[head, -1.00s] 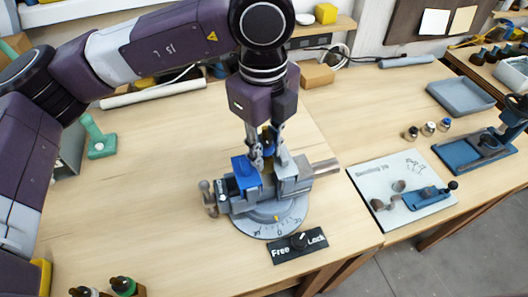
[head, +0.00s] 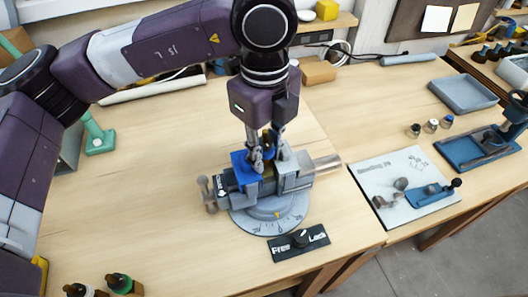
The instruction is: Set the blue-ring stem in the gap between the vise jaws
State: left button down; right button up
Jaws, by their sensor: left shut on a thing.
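My left gripper (head: 264,157) points down over the vise (head: 272,183) and is shut on the blue-ring stem (head: 269,152). Only a bit of blue and a dull brass colour show between the fingers; the fingers hide most of the stem. Its lower end is at the gap between the blue-topped left jaw and the grey right jaw. I cannot tell how deep it sits or whether it touches the jaws. The vise stands on a round grey dial base, with a handle at its left. My right gripper is not in view.
A black Free/Lock plate with a knob (head: 299,243) lies in front of the vise. A bending jig board (head: 405,187), small jars (head: 431,126) and a grey tray (head: 463,94) are to the right. Bottles (head: 120,284) stand front left.

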aim_at(266, 131)
pick_arm(q)
jog(key=c, duration=1.6)
grip_release()
jog(key=shift+s+f, duration=0.15)
jog(key=shift+f, duration=0.65)
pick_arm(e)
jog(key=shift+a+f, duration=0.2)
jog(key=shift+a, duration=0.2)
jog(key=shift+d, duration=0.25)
pick_arm(q)
jog(key=r, duration=0.2)
jog(key=w+r, duration=0.1)
jog(key=r, duration=0.1)
jog(key=shift+d, duration=0.15)
jog(key=r, duration=0.2)
jog(key=s+r, duration=0.1)
jog(key=r, duration=0.1)
jog(key=shift+r, duration=0.4)
jog(key=shift+w+r, duration=0.2)
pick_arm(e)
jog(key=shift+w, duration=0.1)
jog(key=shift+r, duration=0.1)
